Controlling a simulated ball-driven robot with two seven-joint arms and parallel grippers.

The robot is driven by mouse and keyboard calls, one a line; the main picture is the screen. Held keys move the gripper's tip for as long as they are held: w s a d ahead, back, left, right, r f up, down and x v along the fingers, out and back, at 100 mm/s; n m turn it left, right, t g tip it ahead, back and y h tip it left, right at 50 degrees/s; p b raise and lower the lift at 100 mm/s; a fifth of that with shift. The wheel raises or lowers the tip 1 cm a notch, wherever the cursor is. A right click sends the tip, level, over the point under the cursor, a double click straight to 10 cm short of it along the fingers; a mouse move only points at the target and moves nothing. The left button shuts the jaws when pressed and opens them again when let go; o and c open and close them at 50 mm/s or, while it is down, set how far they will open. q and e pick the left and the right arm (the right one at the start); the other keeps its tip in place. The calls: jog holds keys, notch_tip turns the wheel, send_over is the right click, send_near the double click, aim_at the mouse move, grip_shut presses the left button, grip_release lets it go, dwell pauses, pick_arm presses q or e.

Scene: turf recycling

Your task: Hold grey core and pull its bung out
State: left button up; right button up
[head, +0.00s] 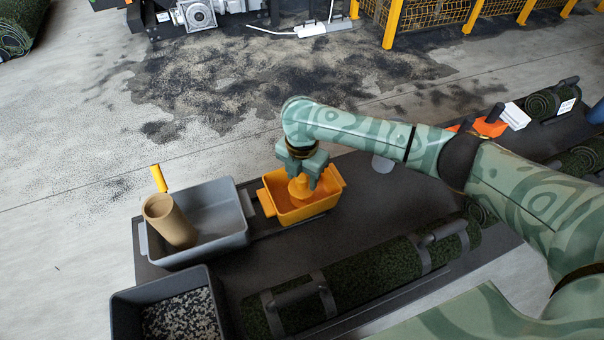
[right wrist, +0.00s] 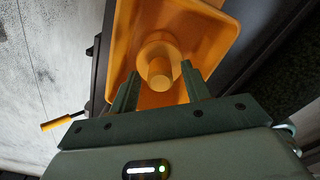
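An orange plug-like piece, perhaps a bung (head: 299,188), stands in the orange tray (head: 334,199). In the right wrist view the piece (right wrist: 158,58) shows a round flange and a narrower knob facing me. My right gripper (head: 303,175) is above the tray, pointing down. Its fingers (right wrist: 160,80) are apart on either side of the knob, with visible gaps. I cannot make out a grey core for certain. A tan hollow tube (head: 170,220) leans in the grey bin (head: 232,241). My left gripper is not in view.
A dark bin of grey-white granules (head: 180,315) stands at front left. A yellow-handled tool (head: 159,178) stands by the grey bin. A rolled turf (head: 365,275) lies along the front. A pale grey item (head: 383,164) is partly hidden behind my right arm.

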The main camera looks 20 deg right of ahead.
aim_at(302, 177)
pick_arm(q)
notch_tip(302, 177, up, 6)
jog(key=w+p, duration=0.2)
jog(key=p, duration=0.4)
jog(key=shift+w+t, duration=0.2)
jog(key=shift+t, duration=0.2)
pick_arm(e)
notch_tip(302, 177, up, 13)
jog(key=shift+f, duration=0.2)
